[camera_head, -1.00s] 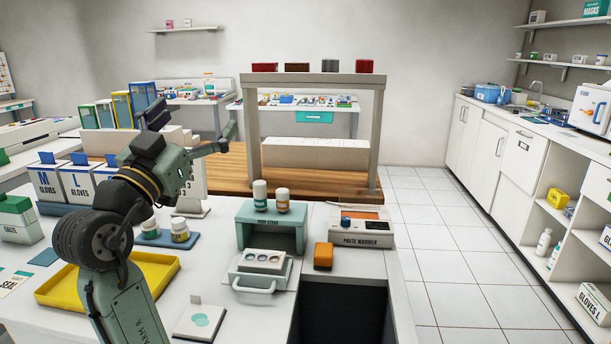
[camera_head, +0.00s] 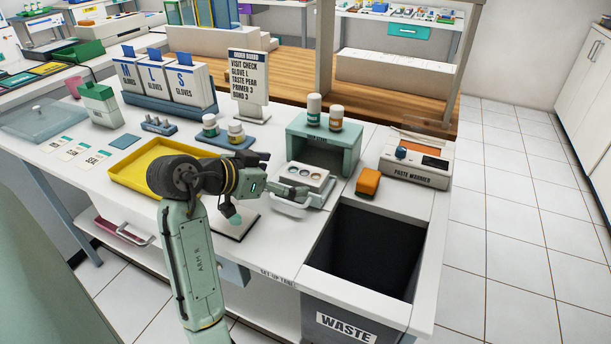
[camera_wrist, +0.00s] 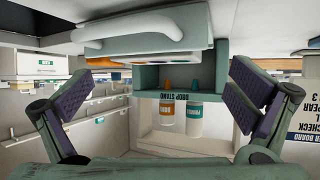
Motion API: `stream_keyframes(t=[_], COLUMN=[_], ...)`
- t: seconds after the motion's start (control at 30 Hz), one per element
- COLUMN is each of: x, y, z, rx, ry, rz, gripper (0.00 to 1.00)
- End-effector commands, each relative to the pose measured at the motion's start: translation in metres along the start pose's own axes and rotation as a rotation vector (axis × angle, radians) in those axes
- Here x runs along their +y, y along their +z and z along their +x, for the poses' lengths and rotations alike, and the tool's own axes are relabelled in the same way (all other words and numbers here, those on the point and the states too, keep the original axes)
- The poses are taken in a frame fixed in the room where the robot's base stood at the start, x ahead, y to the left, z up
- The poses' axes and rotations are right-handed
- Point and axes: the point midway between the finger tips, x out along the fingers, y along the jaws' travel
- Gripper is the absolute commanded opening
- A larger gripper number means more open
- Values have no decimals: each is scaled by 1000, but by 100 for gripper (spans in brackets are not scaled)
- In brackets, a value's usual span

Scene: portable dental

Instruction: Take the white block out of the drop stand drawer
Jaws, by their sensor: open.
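The teal drop stand (camera_head: 322,140) stands on the counter with its drawer (camera_head: 288,209) pulled out at the front. The white block (camera_head: 307,175), with several round wells on top, sits in that drawer. In the wrist view, which looks upside down, the drawer's white handle (camera_wrist: 140,30) and the stand (camera_wrist: 160,76) show ahead, and only a sliver of the block's well side shows. My gripper (camera_head: 268,204) is open and empty at the drawer's front left. Its two spread fingers frame the drawer in the wrist view (camera_wrist: 163,80).
Two bottles (camera_head: 314,108) stand on the drop stand. An orange block (camera_head: 368,181) and the paste warmer (camera_head: 417,163) lie to the right. The dark waste opening (camera_head: 370,250) is in front right. A yellow tray (camera_head: 140,172) and a bottle rack (camera_head: 228,142) are left.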

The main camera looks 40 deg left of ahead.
Motion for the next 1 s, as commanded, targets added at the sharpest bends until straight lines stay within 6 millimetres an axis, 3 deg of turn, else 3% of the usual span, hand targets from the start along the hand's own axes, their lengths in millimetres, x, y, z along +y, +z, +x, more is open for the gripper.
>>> stream_keyframes(t=[0.33, 0.63, 1.0], x=[2, 2, 2], y=[-6, -5, -5], z=[45, 51, 51], rx=[0, 2, 1], ry=[2, 0, 0], rz=[-1, 1, 1], gripper=[100, 100, 76])
